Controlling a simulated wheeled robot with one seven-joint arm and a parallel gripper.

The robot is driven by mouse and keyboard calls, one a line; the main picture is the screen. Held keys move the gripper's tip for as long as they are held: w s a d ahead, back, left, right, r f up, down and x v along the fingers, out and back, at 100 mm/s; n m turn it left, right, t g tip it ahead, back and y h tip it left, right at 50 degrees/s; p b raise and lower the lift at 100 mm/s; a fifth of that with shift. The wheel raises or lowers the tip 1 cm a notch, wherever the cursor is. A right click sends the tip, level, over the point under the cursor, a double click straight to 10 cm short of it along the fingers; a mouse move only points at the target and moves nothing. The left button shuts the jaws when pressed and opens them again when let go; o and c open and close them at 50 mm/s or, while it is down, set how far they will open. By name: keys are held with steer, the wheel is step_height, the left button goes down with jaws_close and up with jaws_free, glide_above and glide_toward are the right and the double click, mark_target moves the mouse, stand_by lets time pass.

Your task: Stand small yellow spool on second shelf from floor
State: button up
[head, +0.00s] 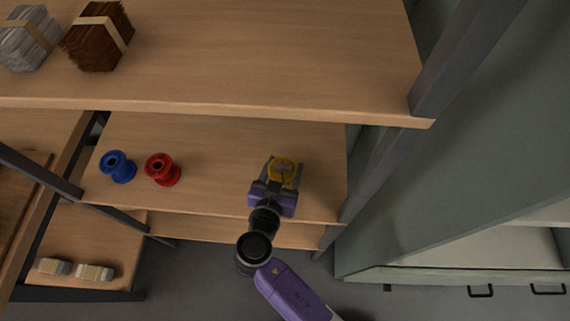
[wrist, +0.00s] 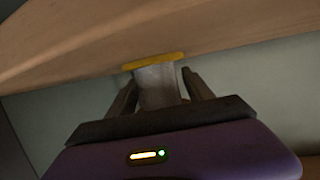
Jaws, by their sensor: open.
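The small yellow spool (head: 284,165) is upright over the second shelf from the floor (head: 225,150), near its right end. In the wrist view its yellow flange (wrist: 153,61) and grey middle (wrist: 157,88) show between the fingers of my gripper (wrist: 160,84). The fingers stand on either side of the spool, open, with narrow gaps beside it. In the head view my gripper (head: 277,176) reaches in from the front edge. The spool's base is hidden, so its contact with the shelf cannot be seen.
A red spool (head: 163,169) and a blue spool (head: 118,167) stand to the left on the same shelf. The shelf above (head: 250,60) holds bound bristle bundles (head: 98,37). A dark post (head: 357,190) bounds the right end. Shelf between red spool and gripper is clear.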

steer(key=b+v, duration=0.1)
steer(key=v, duration=1)
steer(key=shift+s, duration=0.1)
steer(key=shift+a+n, duration=0.25)
steer(key=shift+n, duration=0.05)
steer(key=a+n+y, duration=0.2)
steer(key=a, duration=0.1)
steer(key=a+n+y, duration=0.3)
steer(key=shift+s+a+g, duration=0.15)
steer(key=shift+a+g, duration=0.15)
steer(key=s+d+r+m, duration=0.1)
steer(key=s+d+r, duration=0.3)
steer(key=s+d, duration=0.3)
steer(key=s+d+r+m+h, duration=0.1)
steer(key=s+d+r, duration=0.3)
steer(key=d, duration=0.9)
steer(key=s+d+r+m+t, duration=0.1)
steer(key=s+d+r, duration=0.3)
steer(key=s+d, duration=0.6)
steer(key=shift+d+h, duration=0.4)
steer(key=shift+d, duration=0.15)
